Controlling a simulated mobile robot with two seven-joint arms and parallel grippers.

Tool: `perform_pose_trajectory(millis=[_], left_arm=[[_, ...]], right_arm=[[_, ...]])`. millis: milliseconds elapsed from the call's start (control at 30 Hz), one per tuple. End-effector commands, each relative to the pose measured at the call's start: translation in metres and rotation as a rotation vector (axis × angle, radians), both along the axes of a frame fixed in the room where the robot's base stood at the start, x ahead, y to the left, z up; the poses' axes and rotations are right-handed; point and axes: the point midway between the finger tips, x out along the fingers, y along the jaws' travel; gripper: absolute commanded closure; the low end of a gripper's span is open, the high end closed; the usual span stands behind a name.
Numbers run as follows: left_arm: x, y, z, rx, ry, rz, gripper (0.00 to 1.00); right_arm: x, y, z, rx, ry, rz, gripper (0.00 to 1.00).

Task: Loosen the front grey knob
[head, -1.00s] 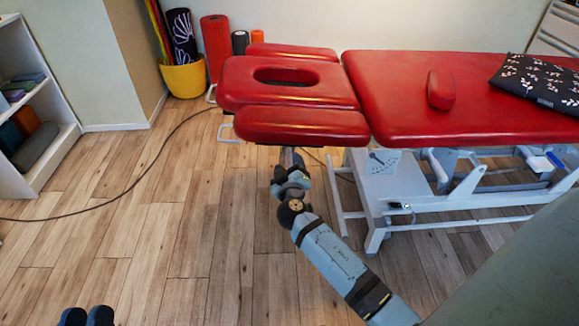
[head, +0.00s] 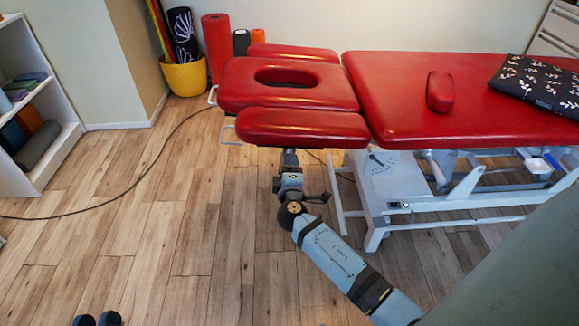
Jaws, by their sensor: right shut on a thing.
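The front grey knob is hidden from view under the front red armrest pad (head: 302,127) of the treatment table. My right gripper (head: 289,155) reaches up from below to the underside of this pad. Its fingertips are mostly hidden by the pad's edge, and it is shut on the knob there. Only the tips of my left gripper (head: 97,320) show at the bottom left edge, as two dark rounded fingers with a narrow gap. It is over bare floor, far from the table, and nothing shows between the fingers.
The red treatment table (head: 450,115) has a headrest (head: 240,85) with a face hole, a small red bolster (head: 440,92) and a dark patterned cloth (head: 540,82). Its white frame (head: 375,205) stands right of my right arm. A cable (head: 160,150) crosses the floor.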

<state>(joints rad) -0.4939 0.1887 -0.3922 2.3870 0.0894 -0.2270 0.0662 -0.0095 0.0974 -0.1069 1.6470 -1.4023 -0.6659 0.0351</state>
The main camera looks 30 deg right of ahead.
Motion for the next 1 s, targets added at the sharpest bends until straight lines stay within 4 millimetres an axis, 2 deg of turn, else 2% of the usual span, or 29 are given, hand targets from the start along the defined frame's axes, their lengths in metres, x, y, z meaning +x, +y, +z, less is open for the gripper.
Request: perform_pose_trajectory(millis=[600,633,700,733,1000], left_arm=[[0.0,0.002,0.0004,0.001,0.007,0.01,0.65],[-0.0001,0.0018,0.0004,0.001,0.008,0.009,0.65],[-0.0006,0.0016,0.0001,0.002,0.008,0.007,0.65],[-0.0007,0.0015,0.0,0.003,0.007,0.006,0.65],[-0.0017,0.0016,-0.0011,0.01,0.007,0.0,0.65]], right_arm=[[0.0012,-0.0009,0.0021,-0.035,0.017,0.0,0.66],[0.0012,-0.0009,0.0021,-0.035,0.017,0.0,0.36],[0.0011,-0.0009,0.0019,-0.034,0.016,0.0,0.2],[0.001,-0.0007,0.0017,-0.034,0.016,0.0,0.17],[0.0005,-0.0003,0.0005,-0.032,0.019,0.0,0.17]])
